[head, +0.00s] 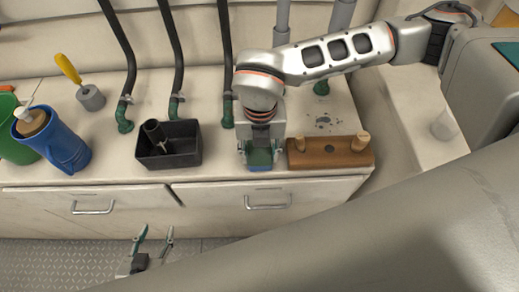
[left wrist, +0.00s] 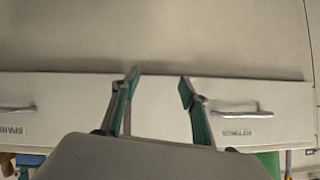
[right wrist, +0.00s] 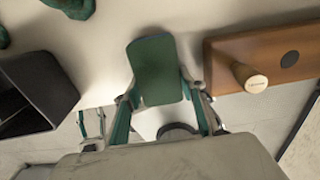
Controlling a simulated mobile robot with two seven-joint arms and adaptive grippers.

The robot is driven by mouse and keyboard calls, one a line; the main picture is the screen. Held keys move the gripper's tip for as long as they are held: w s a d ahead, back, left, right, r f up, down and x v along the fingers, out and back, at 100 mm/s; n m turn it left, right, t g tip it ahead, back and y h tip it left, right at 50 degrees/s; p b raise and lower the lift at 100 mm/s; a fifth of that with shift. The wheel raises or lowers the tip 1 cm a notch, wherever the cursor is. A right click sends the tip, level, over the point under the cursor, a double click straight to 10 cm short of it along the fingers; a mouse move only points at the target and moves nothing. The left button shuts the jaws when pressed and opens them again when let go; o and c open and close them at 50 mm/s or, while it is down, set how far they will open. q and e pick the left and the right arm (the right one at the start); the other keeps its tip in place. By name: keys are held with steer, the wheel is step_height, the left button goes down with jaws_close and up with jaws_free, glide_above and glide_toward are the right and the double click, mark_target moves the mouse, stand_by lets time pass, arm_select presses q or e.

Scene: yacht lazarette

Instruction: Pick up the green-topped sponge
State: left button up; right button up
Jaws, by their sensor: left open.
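The green-topped sponge (head: 261,157) lies near the counter's front edge, just left of a wooden block. In the right wrist view the sponge (right wrist: 154,68) shows its flat green top, with its near end between my right fingers. My right gripper (head: 262,150) reaches down over it from above in the head view. In the right wrist view the fingers (right wrist: 160,90) flank the sponge closely on both sides; whether they press on it I cannot tell. My left gripper (head: 153,240) is open and empty, low in front of the drawers; its spread fingers also show in the left wrist view (left wrist: 157,85).
The wooden block (head: 330,153) with two pegs stands right of the sponge. A black bin (head: 168,145) stands left. A blue container (head: 53,140) and a yellow-handled tool (head: 70,70) are further left. Dark hoses (head: 175,60) rise behind. Drawer handles (head: 268,203) jut from the counter front.

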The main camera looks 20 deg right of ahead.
mark_target(260, 153)
arm_select(q)
steer(key=shift+s, duration=0.1)
arm_select(e)
steer(key=shift+r, duration=0.4)
arm_select(q)
steer(key=shift+s+d+r+p, duration=0.2)
steer(key=shift+s+r+p, duration=0.1)
steer(key=shift+p, duration=0.6)
arm_select(e)
step_height(260, 153, up, 19)
steer(key=shift+r, duration=0.1)
